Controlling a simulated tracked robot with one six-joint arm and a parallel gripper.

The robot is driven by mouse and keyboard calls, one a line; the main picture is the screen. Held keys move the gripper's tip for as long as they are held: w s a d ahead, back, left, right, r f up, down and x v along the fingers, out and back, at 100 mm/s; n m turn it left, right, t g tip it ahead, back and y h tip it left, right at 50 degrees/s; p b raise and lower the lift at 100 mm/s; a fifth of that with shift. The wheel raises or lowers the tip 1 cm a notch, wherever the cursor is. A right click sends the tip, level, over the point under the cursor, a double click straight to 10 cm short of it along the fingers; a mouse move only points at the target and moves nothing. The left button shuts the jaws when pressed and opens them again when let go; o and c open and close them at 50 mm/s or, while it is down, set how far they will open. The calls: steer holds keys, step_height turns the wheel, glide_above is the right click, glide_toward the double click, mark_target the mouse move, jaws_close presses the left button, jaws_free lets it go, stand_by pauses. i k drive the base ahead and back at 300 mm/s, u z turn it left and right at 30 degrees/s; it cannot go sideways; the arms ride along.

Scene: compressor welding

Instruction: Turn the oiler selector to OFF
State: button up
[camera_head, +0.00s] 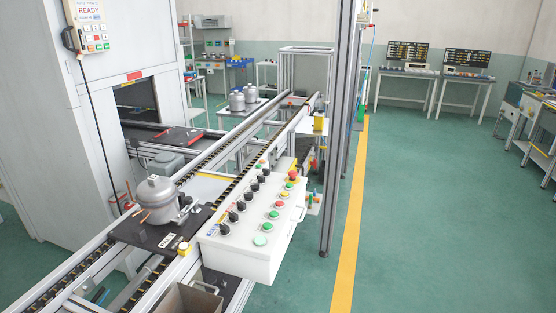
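A white control box (246,249) is mounted on the near side of the conveyor rail, its sloped top facing up. A row of several black selector knobs runs along its left part, from a near knob (223,229) to the far end. The labels beside the knobs are too small to read, so I cannot tell which one is the oiler selector or which way it points. My gripper is not in view.
A grey compressor (155,193) sits on a dark plate (133,232) on the conveyor, left of the box. A tall metal post (333,150) stands right of the box. Open green floor (430,220) lies beyond the yellow floor line (350,230).

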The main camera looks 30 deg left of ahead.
mark_target(266, 171)
steer(key=i, duration=1.95)
steer(key=u, duration=3.3)
